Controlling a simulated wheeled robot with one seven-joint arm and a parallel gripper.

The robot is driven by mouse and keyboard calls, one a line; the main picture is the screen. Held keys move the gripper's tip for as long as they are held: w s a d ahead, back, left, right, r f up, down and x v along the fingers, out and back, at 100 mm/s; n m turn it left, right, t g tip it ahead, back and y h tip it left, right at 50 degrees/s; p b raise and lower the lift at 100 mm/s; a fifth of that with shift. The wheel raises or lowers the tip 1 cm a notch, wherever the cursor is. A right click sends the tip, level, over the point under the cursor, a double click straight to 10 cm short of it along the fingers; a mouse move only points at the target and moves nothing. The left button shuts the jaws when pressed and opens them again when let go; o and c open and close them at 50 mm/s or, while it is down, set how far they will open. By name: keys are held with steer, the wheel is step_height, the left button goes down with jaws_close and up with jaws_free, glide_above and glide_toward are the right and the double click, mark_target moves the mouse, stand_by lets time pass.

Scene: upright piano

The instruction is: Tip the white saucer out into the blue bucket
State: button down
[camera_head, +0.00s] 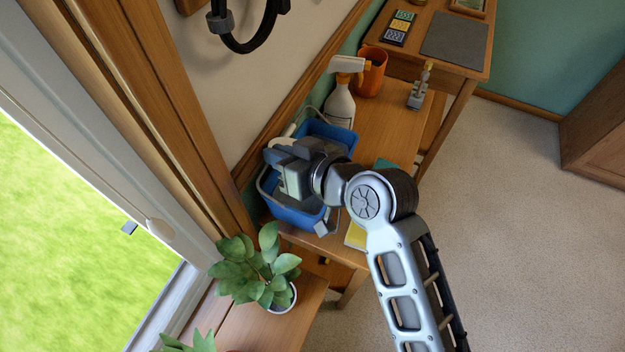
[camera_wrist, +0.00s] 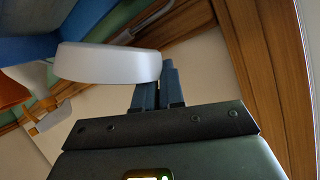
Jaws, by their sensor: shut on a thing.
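The blue bucket (camera_head: 297,216) stands on the wooden table, partly covered by my arm in the head view. Blue bucket wall also fills the upper left of the wrist view (camera_wrist: 28,48). My gripper (camera_head: 276,160) is over the bucket's left side. In the wrist view my gripper (camera_wrist: 160,80) is shut on the rim of the white saucer (camera_wrist: 108,64). The saucer is seen nearly edge-on, close to the bucket. The wrist view is strongly rolled. What the saucer holds, if anything, is hidden, and I cannot make out the bucket's contents.
A spray bottle (camera_head: 340,103) and an orange cup (camera_head: 371,72) stand behind the bucket. A small figure-like object (camera_head: 419,88) stands to their right. A potted plant (camera_head: 262,270) is in front. The wall and window frame (camera_head: 180,110) rise close on the left.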

steer(key=f+n+t+b, duration=0.1)
steer(key=s+a+f+n+h+b, duration=0.1)
steer(key=f+b, duration=0.1)
steer(key=f+n+t+b, duration=0.1)
steer(key=f+n+b, duration=0.1)
steer(key=shift+s+a+f+t+h, duration=0.2)
steer(key=shift+s+t+h, duration=0.1)
steer(key=shift+h, duration=0.1)
steer(key=shift+s+a+r+p, duration=0.3)
steer(key=shift+s+r+p, duration=0.2)
steer(key=shift+r+p, duration=0.3)
steer(key=s+a+r+p, duration=0.1)
steer(key=p, duration=0.1)
steer(key=s+a+r+p, duration=0.1)
steer(key=s+r+p, duration=0.1)
steer(key=shift+a+r, duration=0.2)
steer(key=shift+d, duration=0.1)
